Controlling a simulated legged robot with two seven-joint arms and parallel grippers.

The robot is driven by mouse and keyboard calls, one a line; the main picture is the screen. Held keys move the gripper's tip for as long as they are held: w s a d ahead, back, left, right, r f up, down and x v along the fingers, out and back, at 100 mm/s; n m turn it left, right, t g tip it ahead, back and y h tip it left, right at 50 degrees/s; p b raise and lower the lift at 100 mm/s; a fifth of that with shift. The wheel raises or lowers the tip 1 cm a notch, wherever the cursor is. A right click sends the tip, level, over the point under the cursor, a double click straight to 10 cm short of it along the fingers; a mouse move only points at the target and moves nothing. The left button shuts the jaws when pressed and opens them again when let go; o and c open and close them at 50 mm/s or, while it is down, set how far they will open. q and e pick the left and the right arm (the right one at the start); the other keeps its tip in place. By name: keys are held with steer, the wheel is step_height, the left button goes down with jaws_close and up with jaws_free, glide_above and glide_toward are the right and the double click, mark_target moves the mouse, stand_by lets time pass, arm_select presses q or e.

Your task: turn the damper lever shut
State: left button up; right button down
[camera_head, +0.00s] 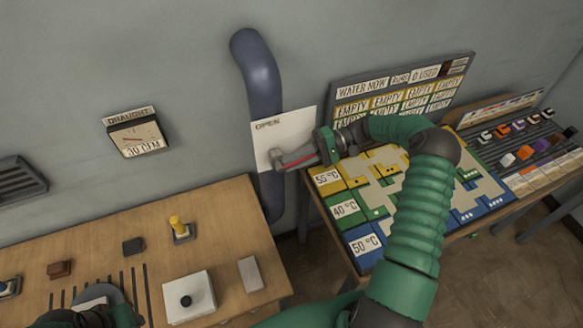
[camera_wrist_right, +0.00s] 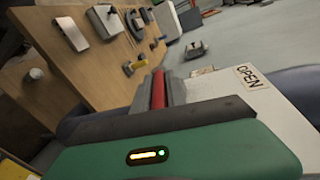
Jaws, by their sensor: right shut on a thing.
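The damper lever (camera_head: 300,160) is red and sits in front of a white plate (camera_head: 285,125) marked OPEN, on a blue-grey duct pipe (camera_head: 259,80) against the wall. My right gripper (camera_head: 290,160) is shut on the lever, which points roughly sideways with a slight tilt. In the right wrist view the red lever (camera_wrist_right: 158,90) shows between the fingers, and the OPEN label (camera_wrist_right: 249,77) is to the right. The lower part of the plate is partly hidden by the gripper. My left gripper (camera_head: 92,316) is at the bottom left over the wooden table, mostly cut off; its jaws are unclear.
A draught gauge (camera_head: 139,135) hangs on the wall left of the pipe. The wooden table (camera_head: 215,225) holds a yellow-knobbed switch (camera_head: 180,230), a white box (camera_head: 187,297) and small blocks. A coloured board with temperature labels (camera_head: 345,209) lies under my right arm.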

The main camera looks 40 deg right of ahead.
steer(key=shift+d+f+t+y+b, duration=0.1)
steer(key=shift+f+t+y+b, duration=0.4)
steer(key=shift+y+b, duration=1.05)
steer(key=shift+f, duration=0.15)
steer(key=shift+s, duration=0.1)
steer(key=c, duration=1.3)
jaws_free()
steer(key=shift+c, duration=0.2)
steer(key=shift+d, duration=0.2)
steer(key=shift+b, duration=0.3)
